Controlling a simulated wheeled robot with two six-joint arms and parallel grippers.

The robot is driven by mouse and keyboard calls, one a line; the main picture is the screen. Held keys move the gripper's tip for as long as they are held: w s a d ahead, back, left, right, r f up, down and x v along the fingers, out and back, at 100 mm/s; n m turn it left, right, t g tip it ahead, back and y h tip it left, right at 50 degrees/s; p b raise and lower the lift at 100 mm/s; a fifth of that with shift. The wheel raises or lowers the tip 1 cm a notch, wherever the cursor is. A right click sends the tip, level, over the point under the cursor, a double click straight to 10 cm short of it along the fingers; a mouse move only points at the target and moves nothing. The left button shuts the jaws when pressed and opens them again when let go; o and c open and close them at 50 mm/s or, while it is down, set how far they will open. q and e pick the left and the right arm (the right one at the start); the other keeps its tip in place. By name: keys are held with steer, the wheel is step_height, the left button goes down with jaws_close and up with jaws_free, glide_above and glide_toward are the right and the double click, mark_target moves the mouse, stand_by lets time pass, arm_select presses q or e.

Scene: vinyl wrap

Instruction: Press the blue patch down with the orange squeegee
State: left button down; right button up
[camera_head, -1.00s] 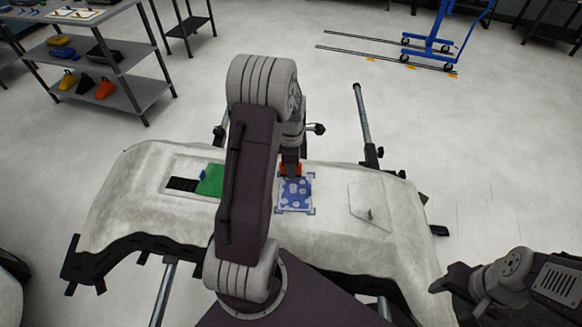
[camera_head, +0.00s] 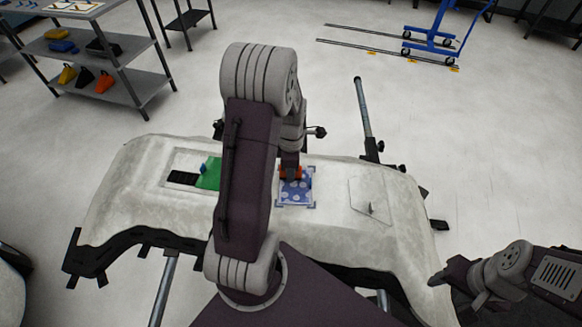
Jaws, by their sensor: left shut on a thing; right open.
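The blue patch (camera_head: 299,190), with pale spots, lies on the white panel (camera_head: 130,200) inside corner marks. The orange squeegee (camera_head: 291,171) is at the patch's upper left edge, partly hidden by my gripper. My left gripper (camera_head: 291,163) is shut on the squeegee and points down over the patch's upper edge. I cannot tell how firmly the squeegee touches the patch. My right gripper (camera_head: 438,279) is open and empty, to the right of the panel's lower right edge.
A green piece (camera_head: 210,174) lies beside a black rectangle (camera_head: 183,178) on the panel's left part, partly behind my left arm. A small flap (camera_head: 358,205) is on the right. A stand post (camera_head: 363,115) rises behind the panel. A shelf (camera_head: 120,85) stands at upper left.

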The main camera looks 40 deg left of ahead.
mark_target(290, 199)
arm_select(q)
steer(key=shift+s+d, duration=0.25)
steer(key=shift+s, duration=0.05)
steer(key=shift+s, duration=0.1)
steer(key=shift+s+d, duration=0.6)
steer(key=shift+s, duration=0.25)
steer(key=shift+s, duration=0.1)
steer(key=shift+s+d, duration=0.6)
steer(key=shift+s, duration=0.2)
steer(key=shift+s+d, duration=0.6)
steer(key=shift+s, duration=0.3)
